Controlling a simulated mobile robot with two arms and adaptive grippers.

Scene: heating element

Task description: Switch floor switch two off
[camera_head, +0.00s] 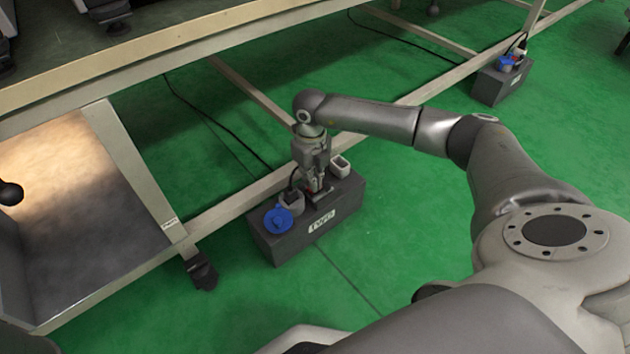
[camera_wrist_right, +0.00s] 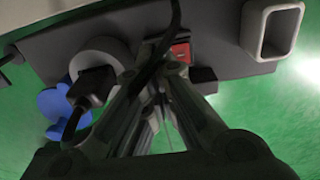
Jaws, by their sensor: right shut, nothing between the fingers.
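Floor switch two is a dark grey box (camera_head: 284,244) labelled "TWO" on the green floor, beside the bench's lower rail. On its top are a blue round cap (camera_head: 277,219), a grey socket and a lighter square socket (camera_head: 340,166). My right gripper (camera_head: 317,194) points down at the box top between the sockets, fingers shut and empty. In the right wrist view the fingertips (camera_wrist_right: 160,68) are close to a red switch (camera_wrist_right: 180,52); I cannot tell whether they touch it. A black cable partly covers the switch there. My left gripper is not in view.
A black plug (camera_wrist_right: 92,86) with its cable sits in the socket by the blue cap. A similar box (camera_head: 500,82) stands at the upper right by the rail. A bench (camera_head: 180,38) overhangs the back. The floor in front is clear.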

